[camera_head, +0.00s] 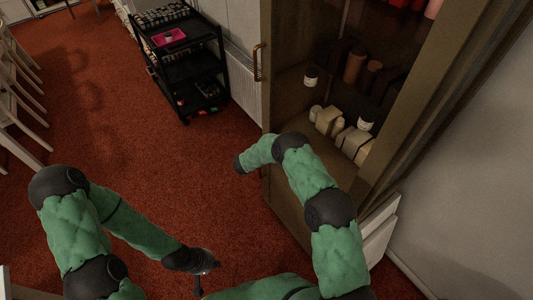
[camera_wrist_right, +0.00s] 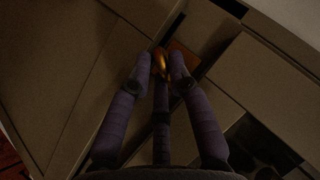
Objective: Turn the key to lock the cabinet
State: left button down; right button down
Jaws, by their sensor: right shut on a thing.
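The cabinet (camera_head: 285,200) stands right of centre in the head view, with a brown frame, glass front and curved brass handle (camera_head: 259,62). In the right wrist view my right gripper (camera_wrist_right: 160,72) is shut on a small golden thing, apparently the key (camera_wrist_right: 159,59), against a brown panel. An orange-brown patch (camera_wrist_right: 184,60) lies just right of it. The keyhole is hidden, and I cannot tell how the key is turned. My left gripper (camera_head: 206,264) hangs low over the carpet, away from the cabinet; its opening is unclear.
Jars and boxes (camera_head: 340,128) stand on shelves behind the glass. A black cart (camera_head: 185,60) with a pink tray stands behind, left of the cabinet. White chairs (camera_head: 18,100) line the left edge. The red carpet (camera_head: 150,145) between is clear. A wall closes the right side.

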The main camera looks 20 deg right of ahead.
jog(key=n+g, duration=0.1)
jog(key=g, duration=0.1)
jog(key=n+g+h+b, duration=0.1)
jog(key=g, duration=0.1)
jog(key=shift+w+a+r+b, duration=0.15)
jog(key=shift+w+b, duration=0.15)
jog(key=shift+w, duration=0.05)
dwell(0.3)
jog(key=c, duration=1.1)
grip_release()
jog(key=shift+c, duration=0.2)
